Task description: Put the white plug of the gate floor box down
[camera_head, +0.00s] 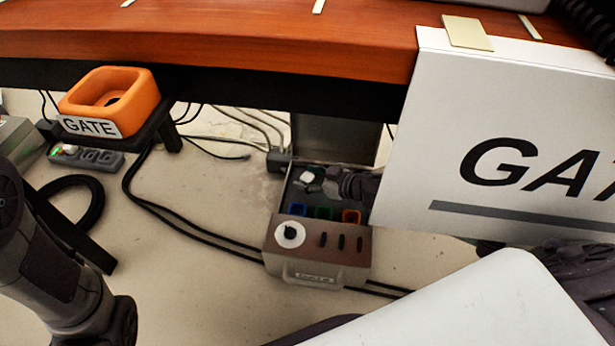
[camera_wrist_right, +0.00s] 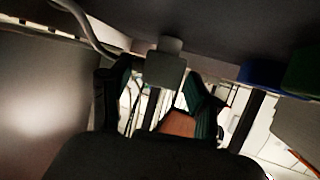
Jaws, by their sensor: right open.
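The white plug (camera_head: 307,177) is in the back left of that recess. My right gripper (camera_head: 328,184) is open, just right of the plug. My left gripper is not in view.
A large white GATE sign (camera_head: 500,140) hangs at right and hides part of my right arm. An orange GATE holder (camera_head: 135,88) and black cables are at left. The desk edge overhangs.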

